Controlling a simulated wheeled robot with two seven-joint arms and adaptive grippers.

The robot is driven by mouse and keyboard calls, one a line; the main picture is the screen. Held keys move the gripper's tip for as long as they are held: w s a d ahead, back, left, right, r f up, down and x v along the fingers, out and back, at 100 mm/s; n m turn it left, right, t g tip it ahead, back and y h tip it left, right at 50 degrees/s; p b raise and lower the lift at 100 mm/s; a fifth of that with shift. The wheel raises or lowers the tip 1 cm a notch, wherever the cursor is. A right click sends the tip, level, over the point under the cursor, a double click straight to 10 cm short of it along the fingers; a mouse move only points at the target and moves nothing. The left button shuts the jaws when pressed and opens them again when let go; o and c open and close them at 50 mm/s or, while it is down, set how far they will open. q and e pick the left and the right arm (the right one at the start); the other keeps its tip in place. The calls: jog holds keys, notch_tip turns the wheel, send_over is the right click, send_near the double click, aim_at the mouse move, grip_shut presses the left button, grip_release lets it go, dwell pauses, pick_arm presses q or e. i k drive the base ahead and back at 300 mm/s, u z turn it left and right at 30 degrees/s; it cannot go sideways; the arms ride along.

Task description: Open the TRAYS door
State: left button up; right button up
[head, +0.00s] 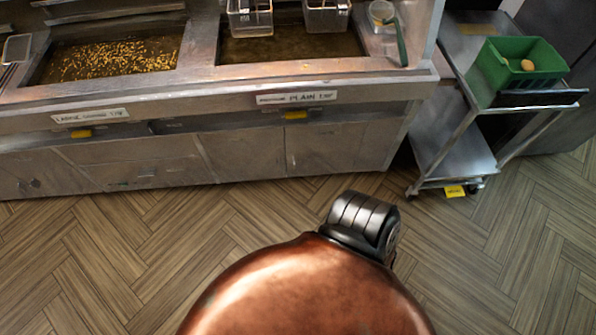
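No door with a readable TRAYS label shows in the head view. The frying range (130,118) stands across the top left, with closed metal door panels (243,152) along its lower front. The labels that I can read on its front are a PLAIN label (297,97) and a partly legible label at the left (90,116). Neither of my grippers is in view.
A metal trolley (455,160) with a green crate (522,64) on top stands to the right of the range. Fryer baskets (327,15) sit over the oil at the back. The wooden floor (90,240) before the range is clear.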

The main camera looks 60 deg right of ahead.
aim_at(320, 149)
jog(key=k, duration=0.45)
jog(key=z, duration=0.85)
jog(key=i, duration=0.5)
